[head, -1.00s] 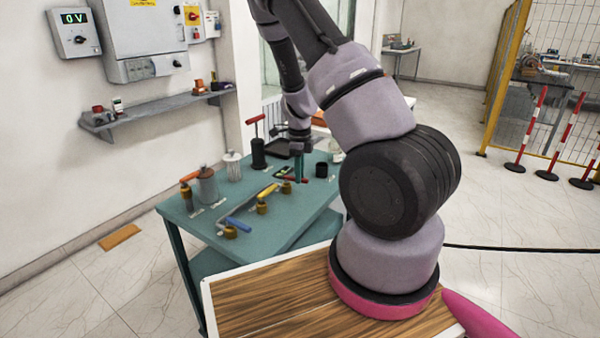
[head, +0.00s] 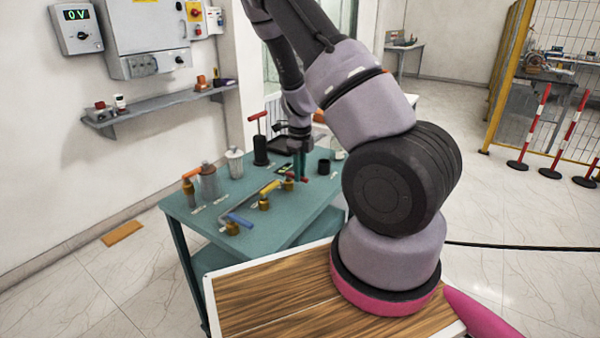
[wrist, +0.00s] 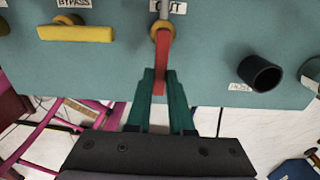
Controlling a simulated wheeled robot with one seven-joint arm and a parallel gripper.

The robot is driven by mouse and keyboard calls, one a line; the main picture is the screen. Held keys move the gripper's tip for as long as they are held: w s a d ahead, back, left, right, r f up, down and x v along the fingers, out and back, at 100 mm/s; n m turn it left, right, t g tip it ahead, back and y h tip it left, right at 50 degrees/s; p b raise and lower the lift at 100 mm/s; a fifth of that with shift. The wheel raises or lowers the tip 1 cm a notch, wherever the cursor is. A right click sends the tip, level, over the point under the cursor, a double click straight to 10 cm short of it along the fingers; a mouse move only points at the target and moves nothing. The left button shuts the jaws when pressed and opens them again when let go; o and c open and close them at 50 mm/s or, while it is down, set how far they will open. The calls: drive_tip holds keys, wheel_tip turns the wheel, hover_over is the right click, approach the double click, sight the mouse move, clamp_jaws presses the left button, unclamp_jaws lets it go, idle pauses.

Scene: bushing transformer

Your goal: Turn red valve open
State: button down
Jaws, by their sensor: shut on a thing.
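The red valve handle (wrist: 162,52) is a flat bar on a brass valve body, beneath an "OUT"-like label at the top of the wrist view. It points down in that view, toward my gripper. My gripper (wrist: 162,78) has two green fingers, shut on the handle's free end, one on each side. In the head view my gripper (head: 299,165) reaches down to the teal table, and the fingers partly hide the red handle. The brass valve body (head: 289,185) shows just left of them.
A yellow-handled valve (wrist: 75,33) labelled "BYPASS" sits to the left. A black cup (wrist: 262,75) stands to the right near the teal table's (head: 285,222) edge. A blue-handled valve (head: 238,220), bottles and a black pump with a red handle (head: 260,150) share the table.

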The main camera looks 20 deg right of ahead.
drive_tip(key=c, duration=0.8)
unclamp_jaws()
drive_tip(key=shift+r, duration=0.1)
wheel_tip(320, 180, up, 11)
drive_tip(key=shift+f, duration=0.2)
drive_tip(key=shift+r, duration=0.1)
